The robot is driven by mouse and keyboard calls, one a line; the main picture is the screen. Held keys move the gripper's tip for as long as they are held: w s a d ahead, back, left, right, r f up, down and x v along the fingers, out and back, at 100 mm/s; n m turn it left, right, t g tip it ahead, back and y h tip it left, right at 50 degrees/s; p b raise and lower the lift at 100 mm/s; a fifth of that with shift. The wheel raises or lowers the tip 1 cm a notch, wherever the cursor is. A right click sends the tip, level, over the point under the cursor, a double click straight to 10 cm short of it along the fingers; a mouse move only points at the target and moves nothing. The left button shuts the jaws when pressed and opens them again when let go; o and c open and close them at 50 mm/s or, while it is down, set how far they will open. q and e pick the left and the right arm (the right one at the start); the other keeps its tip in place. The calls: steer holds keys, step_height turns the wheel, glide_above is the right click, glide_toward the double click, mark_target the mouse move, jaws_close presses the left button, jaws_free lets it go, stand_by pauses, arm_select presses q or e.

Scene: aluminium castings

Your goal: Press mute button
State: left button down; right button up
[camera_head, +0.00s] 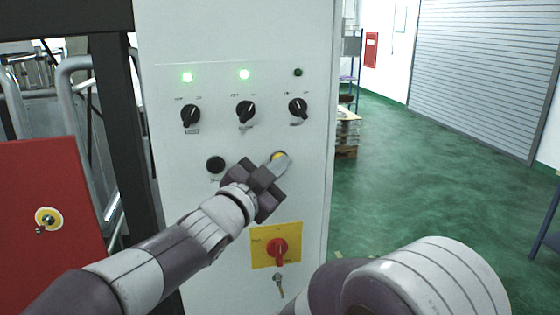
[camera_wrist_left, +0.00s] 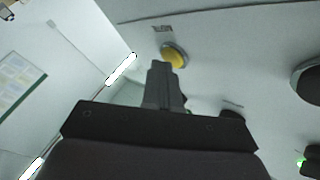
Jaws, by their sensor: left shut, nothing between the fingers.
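A white control panel (camera_head: 220,40) stands in front of me. A yellow button (camera_head: 278,155) sits on its middle right; the label beside it is too small to read, so I cannot tell that it is the mute button. My left gripper (camera_head: 281,163) is shut and empty, its fingertips at the yellow button and partly covering it in the head view. In the left wrist view the yellow button (camera_wrist_left: 176,58) shows just beyond the closed fingertips (camera_wrist_left: 160,66). I cannot tell whether they touch. My right gripper is out of view.
A black button (camera_head: 215,164) is left of the gripper. A red switch on a yellow plate (camera_head: 262,258) and keys (camera_head: 279,284) are below. Green floor is open right.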

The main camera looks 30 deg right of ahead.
arm_select(q)
steer(key=shift+s+a+b, duration=0.2)
steer(key=shift+s+b, duration=0.45)
steer(key=shift+s, duration=0.1)
steer(key=s+b, duration=0.2)
steer(key=s+a+b, duration=0.1)
steer(key=s+b, duration=0.1)
steer(key=shift+s+a, duration=0.1)
steer(key=shift+s, duration=0.3)
stand_by(0.4)
